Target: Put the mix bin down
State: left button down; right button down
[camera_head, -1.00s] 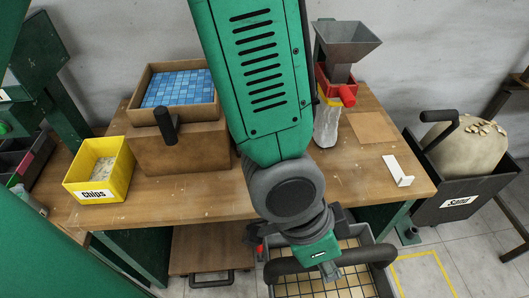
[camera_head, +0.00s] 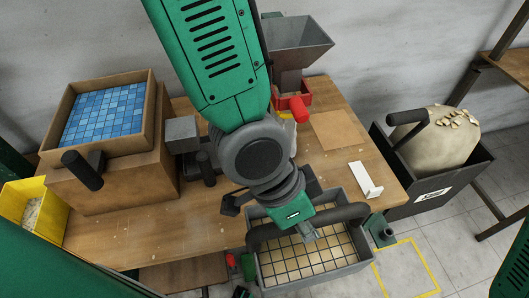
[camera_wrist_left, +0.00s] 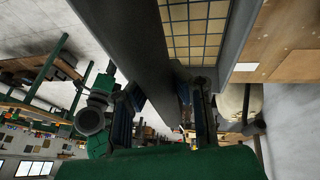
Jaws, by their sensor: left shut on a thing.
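The mix bin is a grey open box (camera_head: 315,278) with a dark grid over a tan inside and a thick dark bar handle (camera_head: 345,214) across its top. It is in front of the workbench's front edge, lower right of centre in the head view. My left gripper (camera_head: 310,236) is shut on the handle from above. In the left wrist view its fingers (camera_wrist_left: 160,112) lie on either side of the handle bar (camera_wrist_left: 130,45), and the grid (camera_wrist_left: 195,30) shows beyond. The bin's underside is hidden, so I cannot tell whether it touches the floor. My right gripper is not in view.
A yellow floor outline (camera_head: 412,268) lies right of the bin. The wooden workbench (camera_head: 200,225) carries a box of blue tiles (camera_head: 105,112), a grey hopper (camera_head: 295,38) and a white bracket (camera_head: 366,181). A dark bin with a sack (camera_head: 440,140) stands at right.

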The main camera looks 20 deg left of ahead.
pick_arm(q)
jog(key=shift+w+a+p, duration=1.05)
jog(key=shift+w+a, duration=4.3)
jog(key=shift+w, duration=2.25)
notch_tip(320, 180, down, 7)
jog(key=shift+a, duration=0.15)
jog(key=shift+w, duration=0.1)
jog(key=shift+f, duration=0.2)
jog(key=c, duration=1.5)
grip_release()
jog(key=shift+c, duration=0.2)
jog(key=shift+r, duration=0.15)
